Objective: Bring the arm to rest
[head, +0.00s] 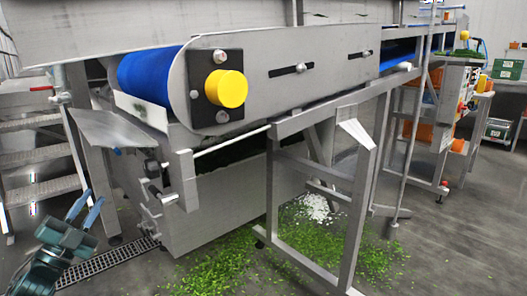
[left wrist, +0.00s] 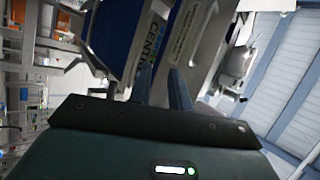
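My left gripper (head: 93,198) is low at the left of the head view, beside the conveyor machine and above the floor. Its two blue fingers stand apart with nothing between them, pointing up. The fingers also show in the left wrist view (left wrist: 160,80), with a gap between them. My right gripper is in neither view.
A steel conveyor with a blue belt (head: 150,75) and a yellow knob (head: 227,89) fills the middle. Metal steps (head: 38,155) stand at the left. Green scraps (head: 225,268) litter the floor around the frame legs. Floor at the lower right (head: 460,240) is clear.

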